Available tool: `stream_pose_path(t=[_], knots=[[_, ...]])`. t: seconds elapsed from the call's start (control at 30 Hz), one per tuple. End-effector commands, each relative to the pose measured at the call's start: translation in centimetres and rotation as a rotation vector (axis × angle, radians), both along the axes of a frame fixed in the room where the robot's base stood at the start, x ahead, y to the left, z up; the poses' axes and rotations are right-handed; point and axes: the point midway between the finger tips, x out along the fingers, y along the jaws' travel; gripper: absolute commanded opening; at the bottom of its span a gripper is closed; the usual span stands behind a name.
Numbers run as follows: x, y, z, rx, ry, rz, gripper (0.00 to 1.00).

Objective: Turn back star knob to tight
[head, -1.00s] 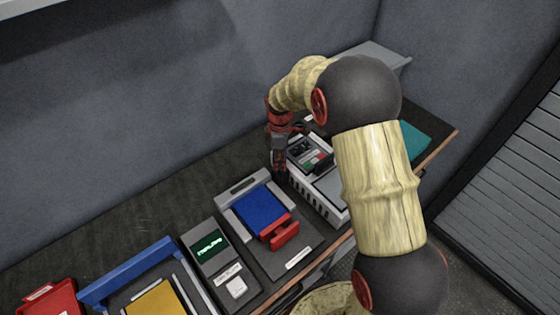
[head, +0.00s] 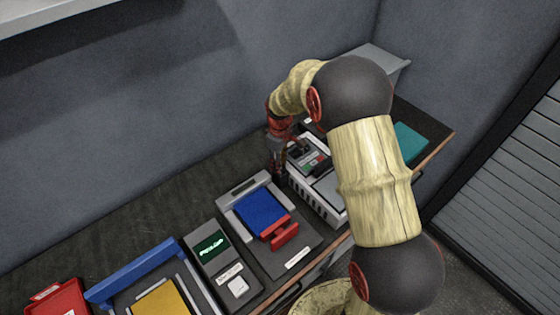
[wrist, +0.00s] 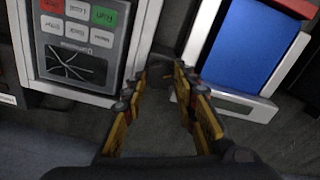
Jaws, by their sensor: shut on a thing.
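My gripper (head: 279,165) is low over the back of the bench, in the gap between the grey keypad machine (head: 322,187) and the fixture with the blue block (head: 262,212). In the wrist view, my gripper (wrist: 160,76) has its yellow-sided fingers closed in around a small dark thing (wrist: 160,72), which appears to be the back star knob. Its lobes and how far it is turned cannot be made out. The head view shows no clear knob, as my fingers and arm cover that spot.
The keypad machine (wrist: 112,72) is close left of my fingers in the wrist view. The blue block (wrist: 250,42) is close on the right. A meter with a green display (head: 211,246), a blue-handled frame (head: 135,270) and a red item (head: 58,300) stand farther left along the bench.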

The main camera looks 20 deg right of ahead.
Motion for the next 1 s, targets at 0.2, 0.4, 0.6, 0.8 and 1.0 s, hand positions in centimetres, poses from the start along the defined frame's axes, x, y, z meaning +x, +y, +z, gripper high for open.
stream_pose_path(t=[0.2, 0.4, 0.6, 0.8, 1.0], knots=[[0.03, -0.03, 0.20, 0.000, 0.000, -0.204, 0.03], [0.05, -0.05, 0.18, 0.000, 0.000, -0.394, 0.03], [0.05, -0.07, 0.15, 0.000, 0.000, -0.584, 0.03], [0.08, -0.09, 0.15, 0.000, -0.001, -0.774, 0.03], [0.09, -0.11, 0.15, 0.001, -0.002, -0.964, 0.03]])
